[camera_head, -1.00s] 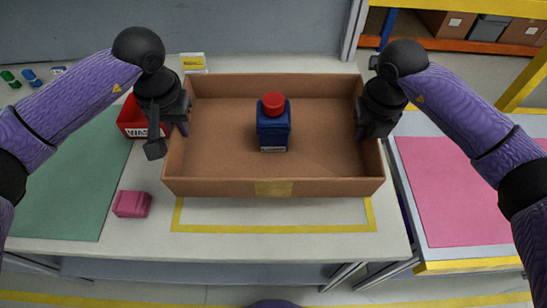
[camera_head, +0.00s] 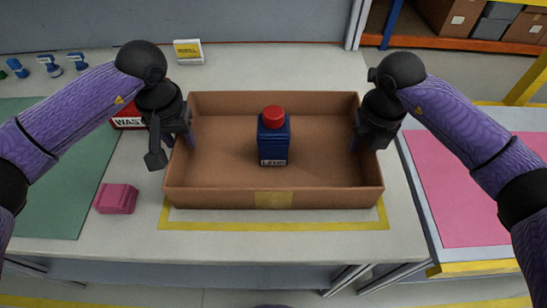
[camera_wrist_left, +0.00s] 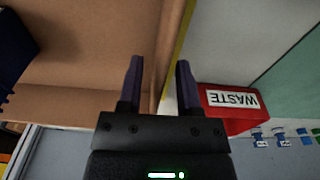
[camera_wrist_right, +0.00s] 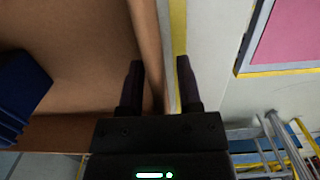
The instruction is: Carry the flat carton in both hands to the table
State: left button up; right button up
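The flat brown carton (camera_head: 275,197) is open at the top and appears to rest on the white table (camera_head: 300,244), inside a yellow outline (camera_head: 275,226). A blue bottle (camera_head: 273,143) with a red cap stands upright in it. My left gripper (camera_head: 176,145) is at the carton's left wall; in the left wrist view its fingers (camera_wrist_left: 159,85) stand apart, one on each side of the wall. My right gripper (camera_head: 365,143) is at the right wall; in the right wrist view its fingers (camera_wrist_right: 157,85) also straddle the wall, with gaps. The carton's underside is hidden.
A pink block (camera_head: 116,198) and a red WASTE bin (camera_head: 127,119) are left of the carton, by a green mat (camera_head: 45,190). A pink-topped surface (camera_head: 455,190) is at the right, across a gap.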

jog(key=shift+r, duration=0.25)
jog(key=r, duration=1.1)
jog(key=shift+s+r, duration=0.25)
jog(key=shift+s, duration=0.15)
pick_arm(q)
notch_tip(320, 180, up, 12)
jog(key=shift+s, duration=0.4)
jog(key=shift+s+f, duration=0.1)
pick_arm(e)
jog(key=shift+s+f, duration=0.1)
